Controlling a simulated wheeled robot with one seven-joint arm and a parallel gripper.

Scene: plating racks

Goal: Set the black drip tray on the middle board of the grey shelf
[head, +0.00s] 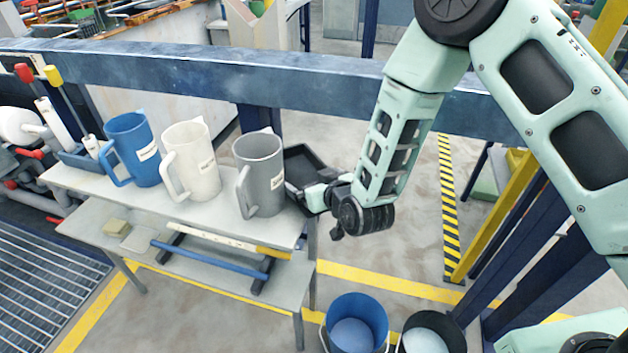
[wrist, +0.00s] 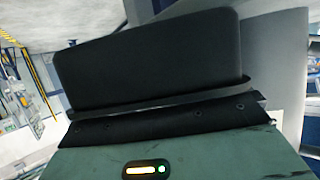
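The black drip tray (head: 306,165) is just right of the grey jug in the head view, tilted, past the right end of the bench and clear of the floor. My gripper (head: 318,195) is at its near right edge and appears shut on it; the fingertips are partly hidden. In the wrist view the tray (wrist: 150,60) fills the upper middle, its edge against the dark finger bar (wrist: 165,125). I cannot pick out a grey shelf with a middle board for certain; a pale grey bench (head: 85,185) with a top and a lower board stands at left.
A blue jug (head: 130,148), a white jug (head: 190,160) and a grey jug (head: 262,175) stand on the bench top, close to the tray. A blue beam (head: 220,62) crosses behind. A blue bucket (head: 357,310) and a black bucket (head: 445,325) stand on the floor.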

